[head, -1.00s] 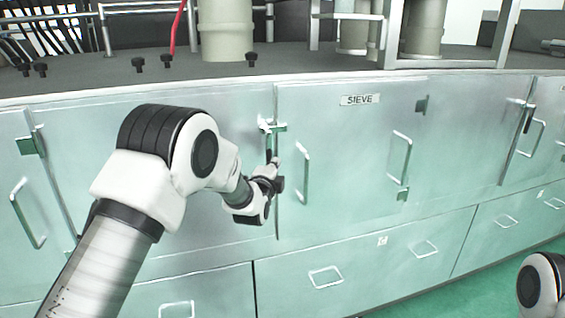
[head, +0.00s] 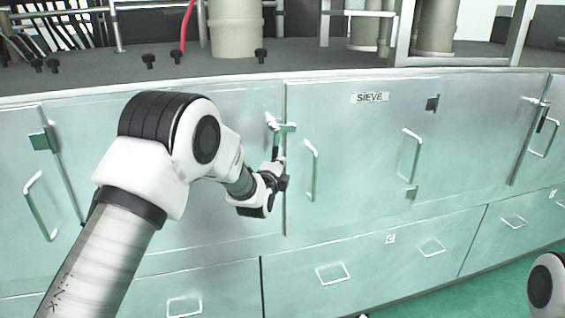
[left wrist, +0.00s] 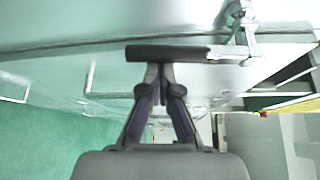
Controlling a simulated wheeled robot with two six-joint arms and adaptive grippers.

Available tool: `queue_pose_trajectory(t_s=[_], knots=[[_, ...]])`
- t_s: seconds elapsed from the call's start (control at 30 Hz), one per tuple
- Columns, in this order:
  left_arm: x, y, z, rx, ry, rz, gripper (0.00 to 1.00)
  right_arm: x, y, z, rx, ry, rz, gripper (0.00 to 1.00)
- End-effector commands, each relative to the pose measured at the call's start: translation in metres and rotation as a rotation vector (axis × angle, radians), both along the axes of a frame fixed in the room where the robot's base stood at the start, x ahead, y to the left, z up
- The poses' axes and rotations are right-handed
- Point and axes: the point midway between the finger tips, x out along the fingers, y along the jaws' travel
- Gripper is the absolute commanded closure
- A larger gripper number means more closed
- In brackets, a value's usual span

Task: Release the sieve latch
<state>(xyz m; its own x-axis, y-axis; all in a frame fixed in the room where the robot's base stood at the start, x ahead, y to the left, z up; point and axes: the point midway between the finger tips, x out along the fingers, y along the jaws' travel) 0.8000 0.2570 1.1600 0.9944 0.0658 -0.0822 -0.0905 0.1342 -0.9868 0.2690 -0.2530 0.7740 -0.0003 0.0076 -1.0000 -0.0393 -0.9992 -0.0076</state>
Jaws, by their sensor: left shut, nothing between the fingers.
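The cabinet door labelled SIEVE (head: 352,215) looks closed. Its latch (head: 281,126) is at the door's upper left edge, with a metal bracket and a dark handle hanging down. In the left wrist view the dark latch handle (left wrist: 170,53) lies across just beyond the fingertips, its bracket (left wrist: 245,35) to the right. My left gripper (head: 279,172) is just below the latch handle; it also shows in the left wrist view (left wrist: 159,82). Its fingers are shut and empty, touching or nearly touching the handle; I cannot tell which. My right gripper is out of view.
The SIEVE door has a bar handle (head: 311,170) right of the latch. Drawers (head: 335,272) with handles run below. Another latch (head: 540,115) is on the door at the far right. Pipes and containers (head: 233,28) stand on the grey top. Green floor lies at lower right.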

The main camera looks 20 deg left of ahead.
Motion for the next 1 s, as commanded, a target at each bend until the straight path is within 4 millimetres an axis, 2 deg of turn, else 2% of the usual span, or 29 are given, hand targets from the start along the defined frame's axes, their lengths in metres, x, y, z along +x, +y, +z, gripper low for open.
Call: queue_pose_trajectory(t_s=[0.47, 1.0], knots=[[-0.019, 0.028, 0.011, 0.320, 0.217, 0.002, 1.00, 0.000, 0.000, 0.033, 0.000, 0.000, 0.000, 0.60], [-0.037, 0.056, 0.037, 0.313, 0.211, 0.002, 1.00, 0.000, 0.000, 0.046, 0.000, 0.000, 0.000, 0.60]])
